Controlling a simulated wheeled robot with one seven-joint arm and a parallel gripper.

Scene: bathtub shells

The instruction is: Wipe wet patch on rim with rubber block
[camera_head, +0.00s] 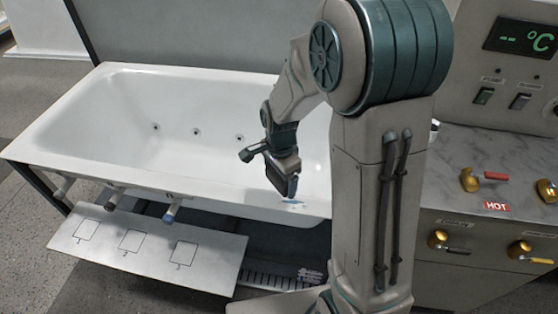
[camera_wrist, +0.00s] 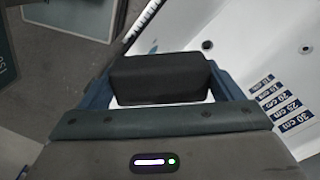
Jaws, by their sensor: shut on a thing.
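The white bathtub shell (camera_head: 75,128) stands at the left, and its near rim runs across the middle of the head view. A small bluish wet patch (camera_head: 293,203) shows on this rim near its right end. My gripper (camera_head: 283,172) is at the near rim, just above the patch in the picture. In the wrist view, its two blue fingers are shut on the black rubber block (camera_wrist: 160,78). The block hides part of the rim behind it. I cannot tell whether its underside touches the rim.
A white panel (camera_head: 215,257) with numbered squares lies in front of the tub, below pipe fittings (camera_head: 172,212). A marble-topped control cabinet (camera_head: 450,160) with gold valves stands at the right. Depth markings (camera_wrist: 278,103) show inside the tub.

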